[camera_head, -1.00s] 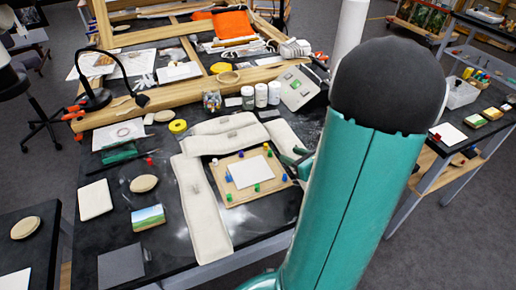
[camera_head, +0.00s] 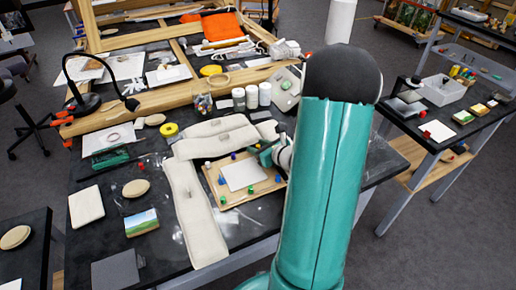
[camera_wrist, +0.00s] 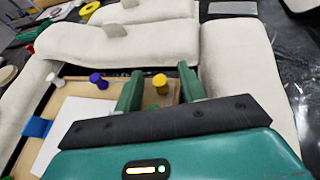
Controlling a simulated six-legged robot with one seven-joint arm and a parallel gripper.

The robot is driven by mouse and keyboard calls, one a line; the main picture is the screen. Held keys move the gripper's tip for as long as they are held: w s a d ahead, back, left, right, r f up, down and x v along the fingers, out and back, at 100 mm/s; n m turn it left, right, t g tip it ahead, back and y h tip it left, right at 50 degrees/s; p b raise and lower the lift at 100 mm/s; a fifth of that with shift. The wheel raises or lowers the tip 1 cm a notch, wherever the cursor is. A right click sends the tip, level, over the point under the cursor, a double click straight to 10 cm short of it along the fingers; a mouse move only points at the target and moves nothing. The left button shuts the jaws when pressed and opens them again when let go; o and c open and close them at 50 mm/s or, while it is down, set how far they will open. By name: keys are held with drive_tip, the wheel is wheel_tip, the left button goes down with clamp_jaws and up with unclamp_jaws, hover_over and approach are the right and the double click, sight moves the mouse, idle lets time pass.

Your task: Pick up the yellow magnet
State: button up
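The yellow magnet (camera_wrist: 160,79) stands upright near the board's edge in the wrist view. My gripper (camera_wrist: 159,74) is open, with one green finger on each side of the magnet and a gap showing on both sides. The magnet lies on a wooden board (camera_head: 215,192) with a white card (camera_head: 243,176). In the head view my gripper (camera_head: 266,155) is over the board's right far corner, and I cannot make out the yellow magnet there.
Pale padded weights (camera_head: 190,210) border the board. White jars (camera_head: 251,96) and a yellow tape roll (camera_head: 168,130) are beyond.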

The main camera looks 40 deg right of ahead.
clamp_jaws()
drive_tip(key=shift+r, duration=0.15)
idle(0.4)
